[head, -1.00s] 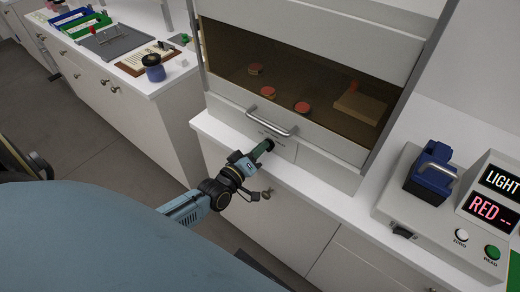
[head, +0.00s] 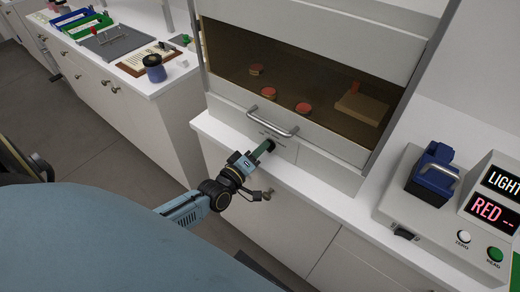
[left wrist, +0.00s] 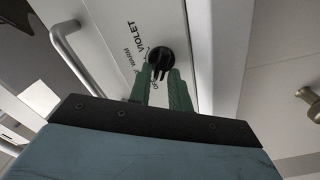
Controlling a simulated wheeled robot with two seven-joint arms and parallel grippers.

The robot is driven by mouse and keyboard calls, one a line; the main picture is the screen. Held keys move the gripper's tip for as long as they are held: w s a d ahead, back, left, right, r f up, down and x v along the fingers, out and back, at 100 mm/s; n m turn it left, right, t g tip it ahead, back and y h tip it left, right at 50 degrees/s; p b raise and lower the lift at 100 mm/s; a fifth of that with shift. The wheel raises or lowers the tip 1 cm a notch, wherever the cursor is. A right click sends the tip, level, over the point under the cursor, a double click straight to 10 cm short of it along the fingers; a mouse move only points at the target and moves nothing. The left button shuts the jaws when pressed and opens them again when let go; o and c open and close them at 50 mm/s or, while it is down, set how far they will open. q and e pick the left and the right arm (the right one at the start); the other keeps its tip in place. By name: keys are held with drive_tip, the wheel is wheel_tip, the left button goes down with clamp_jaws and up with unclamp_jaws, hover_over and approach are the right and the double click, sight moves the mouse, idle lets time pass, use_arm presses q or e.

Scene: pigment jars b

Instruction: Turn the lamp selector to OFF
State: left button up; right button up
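The lamp selector (left wrist: 160,57) is a black knob on a white panel, in the upper middle of the left wrist view. The labels VIOLET (left wrist: 124,38), WARM and OFF lie along its left side, with OFF partly hidden by a finger. My left gripper (left wrist: 161,78) has its green fingers close together, one on each side of the knob's grip bar. It looks shut on the bar. I cannot tell exactly which label the knob points to. In the head view, my left gripper (head: 264,149) reaches the panel below the cabinet handle and hides the knob. My right gripper is not in view.
A metal handle (head: 272,122) is just above the gripper. The cabinet holds several reddish-topped jars (head: 303,107) and a block (head: 361,107). A blue device (head: 434,172) and a LIGHT/RED display (head: 492,208) stand at right. A brass drawer knob (left wrist: 311,96) is beside the panel.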

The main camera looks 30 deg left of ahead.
use_arm(q)
drive_tip(key=shift+o, duration=1.3)
drive_tip(key=shift+s, duration=0.1)
drive_tip(key=s+a, duration=0.1)
drive_tip(key=s, duration=1.2)
drive_tip(key=shift+s, duration=0.1)
drive_tip(key=s+f+m+g+b, duration=0.2)
drive_tip(key=s+f+m+g, duration=0.15)
drive_tip(key=f, duration=0.95)
drive_tip(key=s+f+m+g+b, duration=0.25)
drive_tip(key=s+f+g, duration=0.2)
drive_tip(key=f, duration=0.95)
drive_tip(key=s+d+f+m+g+b, duration=0.1)
drive_tip(key=s+f+m+g, duration=0.3)
drive_tip(key=s+f, duration=0.5)
drive_tip(key=s+d+f+m+g+y+b, duration=0.1)
drive_tip(key=s+d+f+m+g+b, duration=0.1)
drive_tip(key=s+f, duration=0.7)
drive_tip(key=s+d+m+g, duration=0.1)
drive_tip(key=s+d+g, duration=0.1)
drive_tip(key=s+g, duration=0.1)
drive_tip(key=shift+s+d+m+y, duration=0.3)
drive_tip(key=shift+s+d+m, duration=0.1)
drive_tip(key=shift+s, duration=0.35)
